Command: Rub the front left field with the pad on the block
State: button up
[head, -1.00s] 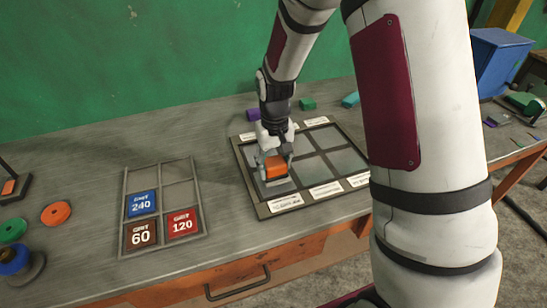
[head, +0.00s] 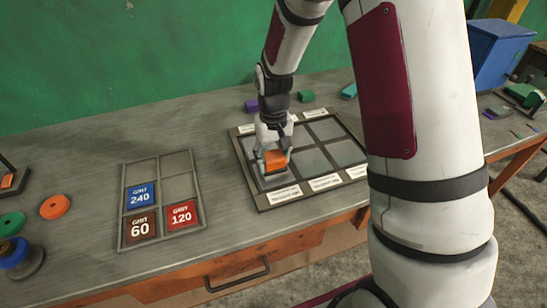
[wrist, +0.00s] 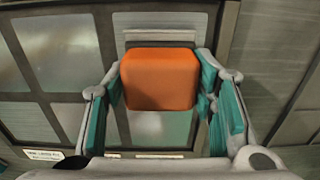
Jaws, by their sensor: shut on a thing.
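My gripper (head: 274,158) is shut on the orange block (head: 275,160), with a finger on each side of it. The block also fills the middle of the wrist view (wrist: 160,78). A thin grey pad shows under the block in the head view. The block is over the front left field (head: 254,172) of the dark-framed board (head: 258,205) and hides much of that field. Whether the pad touches the field is hard to tell. The other grey fields of the board are bare, with white labels along its front and back edges.
A divided tray (head: 122,225) left of the board holds blue 240, brown 60 and red 120 grit pieces. Purple (head: 252,105) and green (head: 306,96) blocks lie behind the board. My arm hides its right side.

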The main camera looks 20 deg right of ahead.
jog(key=shift+f+b, duration=0.3)
jog(key=shift+f, duration=0.35)
jog(key=shift+a+r, duration=0.1)
jog(key=shift+a, duration=0.85)
jog(key=shift+d+f, duration=0.2)
jog(key=shift+d, duration=1.7)
jog(key=shift+s+a, duration=0.1)
